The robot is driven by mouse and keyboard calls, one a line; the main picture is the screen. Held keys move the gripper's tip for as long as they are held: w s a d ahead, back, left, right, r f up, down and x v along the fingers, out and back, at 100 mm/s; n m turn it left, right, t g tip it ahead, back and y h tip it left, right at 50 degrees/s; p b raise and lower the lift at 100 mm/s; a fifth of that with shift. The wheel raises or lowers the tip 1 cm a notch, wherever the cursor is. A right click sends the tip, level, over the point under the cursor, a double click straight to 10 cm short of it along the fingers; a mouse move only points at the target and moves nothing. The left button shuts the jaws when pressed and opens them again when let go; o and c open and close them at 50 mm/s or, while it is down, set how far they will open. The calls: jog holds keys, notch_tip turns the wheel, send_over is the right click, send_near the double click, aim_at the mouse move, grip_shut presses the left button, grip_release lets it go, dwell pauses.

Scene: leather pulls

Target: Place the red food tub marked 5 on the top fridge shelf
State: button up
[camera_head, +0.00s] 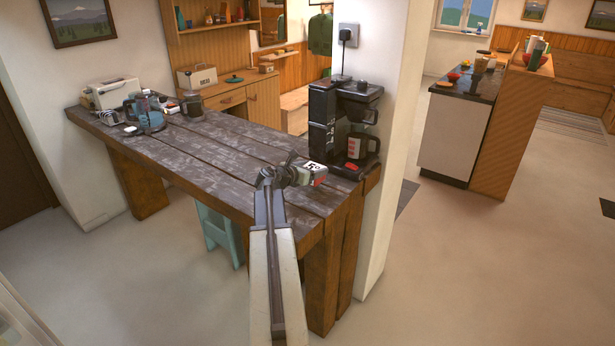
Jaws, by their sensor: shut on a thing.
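My gripper (294,174) is at the end of my arm, over the right end of the dark wooden table. It is shut on the food tub (318,180), which shows a white top marked 5 and a little red at its edge. The jaws hide part of the tub. I cannot tell whether the tub touches the tabletop or is just above it. No fridge or fridge shelf can be made out in this view.
The table (215,160) carries a black coffee maker (345,130) close behind the tub, against a white pillar (385,150). Appliances including a blue one (145,112) stand at its left end. A teal stool (218,230) is underneath. Open floor (470,260) lies at the right.

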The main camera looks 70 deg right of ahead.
jog(key=shift+w+d, duration=0.15)
jog(key=shift+d, duration=0.15)
jog(key=f+b, duration=0.4)
jog(key=shift+d, duration=0.4)
jog(key=shift+w+a+r, duration=0.2)
jog(key=shift+w, duration=0.15)
jog(key=shift+f, duration=0.15)
jog(key=o, duration=1.5)
jog(key=shift+s, duration=0.1)
jog(key=shift+o, duration=0.2)
